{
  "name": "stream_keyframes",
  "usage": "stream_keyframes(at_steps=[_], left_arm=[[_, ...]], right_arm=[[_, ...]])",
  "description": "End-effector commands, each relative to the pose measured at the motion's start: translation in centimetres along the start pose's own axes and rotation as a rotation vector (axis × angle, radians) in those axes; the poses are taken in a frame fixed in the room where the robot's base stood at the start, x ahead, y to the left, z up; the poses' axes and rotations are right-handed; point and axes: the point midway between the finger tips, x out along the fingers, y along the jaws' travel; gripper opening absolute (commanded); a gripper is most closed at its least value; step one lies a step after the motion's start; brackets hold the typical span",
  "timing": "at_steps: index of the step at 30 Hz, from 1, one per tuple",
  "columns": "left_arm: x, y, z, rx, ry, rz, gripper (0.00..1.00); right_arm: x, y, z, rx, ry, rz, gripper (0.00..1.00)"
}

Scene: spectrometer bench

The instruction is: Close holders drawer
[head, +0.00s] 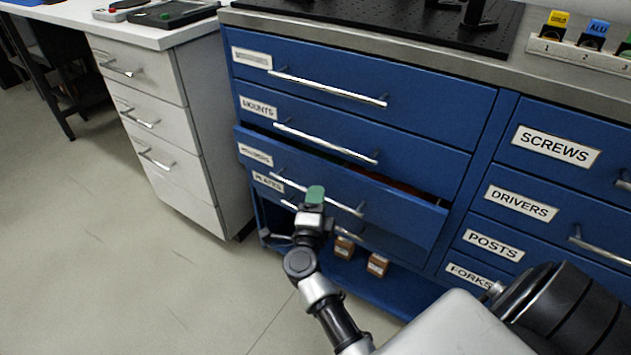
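The holders drawer (395,205) is the third blue drawer down in the left column. It stands partly open: its front juts out past the drawer above, and a dark gap with something reddish shows along its top. Its label (255,154) is blurred. Its long silver handle (345,207) runs across the front. A green patch shows at the gripper's top. I cannot tell whether it touches the handle or how its fingers stand.
The mounts drawer (415,150) above looks shut. Small brown boxes (377,265) sit in the open space below. The right column's drawers, such as the screws drawer (590,182), look shut. A white drawer unit (150,75) stands at left. The floor (110,250) at left is clear.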

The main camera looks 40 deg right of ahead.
Motion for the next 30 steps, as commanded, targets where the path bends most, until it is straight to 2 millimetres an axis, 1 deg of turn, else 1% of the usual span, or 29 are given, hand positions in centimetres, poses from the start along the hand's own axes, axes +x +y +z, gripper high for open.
stream_keyframes(at_steps=[4, 13, 14, 18, 21, 28, 30], left_arm=[[-0.07, -0.05, 0.28, 0.001, -0.022, -0.001, 0.0], [-0.07, -0.07, 0.35, 0.001, -0.026, -0.002, 0.0], [-0.07, -0.07, 0.35, 0.001, -0.026, -0.002, 0.0], [-0.07, -0.08, 0.34, 0.001, -0.026, -0.002, 0.0], [-0.07, -0.08, 0.33, 0.001, -0.026, -0.002, 0.0], [-0.07, -0.07, 0.31, 0.001, -0.025, -0.002, 0.0], [-0.12, -0.07, 0.32, 0.001, -0.034, -0.002, 0.0]], right_arm=[[0.16, -0.19, -0.34, 0.0, 0.0, 0.0, 0.37], [0.2, -0.22, -0.4, 0.0, 0.0, 0.0, 0.37], [0.2, -0.22, -0.4, 0.0, 0.0, 0.0, 0.36], [0.19, -0.22, -0.4, 0.0, 0.0, 0.0, 0.14], [0.19, -0.21, -0.39, 0.0, 0.0, 0.0, 0.0], [0.22, -0.21, -0.4, 0.0, 0.0, 0.0, 0.0], [0.6, -0.19, -0.55, -0.001, 0.001, -0.001, 0.0]])
